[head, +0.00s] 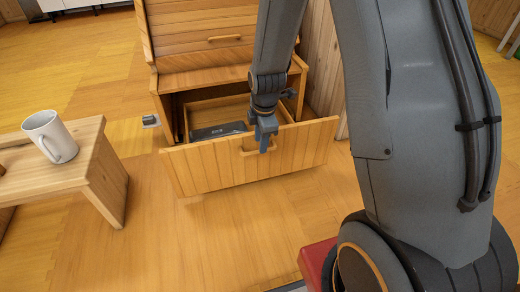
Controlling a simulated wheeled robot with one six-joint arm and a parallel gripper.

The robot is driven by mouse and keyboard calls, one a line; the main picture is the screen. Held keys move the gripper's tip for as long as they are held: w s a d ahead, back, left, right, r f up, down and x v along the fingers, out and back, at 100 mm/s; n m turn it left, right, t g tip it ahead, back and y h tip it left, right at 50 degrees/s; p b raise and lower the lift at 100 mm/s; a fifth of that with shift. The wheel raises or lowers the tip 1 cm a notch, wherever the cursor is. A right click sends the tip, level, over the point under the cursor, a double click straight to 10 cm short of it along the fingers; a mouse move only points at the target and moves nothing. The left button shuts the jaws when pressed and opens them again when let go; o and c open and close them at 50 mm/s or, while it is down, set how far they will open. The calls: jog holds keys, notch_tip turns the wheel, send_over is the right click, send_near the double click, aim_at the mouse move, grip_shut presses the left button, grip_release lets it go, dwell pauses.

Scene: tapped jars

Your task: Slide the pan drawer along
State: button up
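The wooden drawer (215,167) at the bottom of a wooden cabinet is pulled out part of the way, and its inside shows. A curved wooden handle (250,152) sits on its front panel. A dark box-like thing (218,130) lies inside the drawer. My gripper (266,146) points down at the top edge of the front panel, by the handle. Its fingers overlap the handle in the picture. I cannot tell whether they grip it. No pan is clearly visible.
The cabinet (200,40) has a closed upper front with its own handle (224,38). A low wooden table (85,165) with a white mug (50,136) stands at the left. The wooden floor (230,235) before the drawer is clear. A small grey thing (150,120) is left of the cabinet.

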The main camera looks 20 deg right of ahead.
jog(key=f, duration=0.1)
jog(key=f+b, duration=0.1)
jog(key=f, duration=0.1)
jog(key=shift+w+f, duration=0.2)
jog(key=shift+w, duration=0.15)
grip_shut()
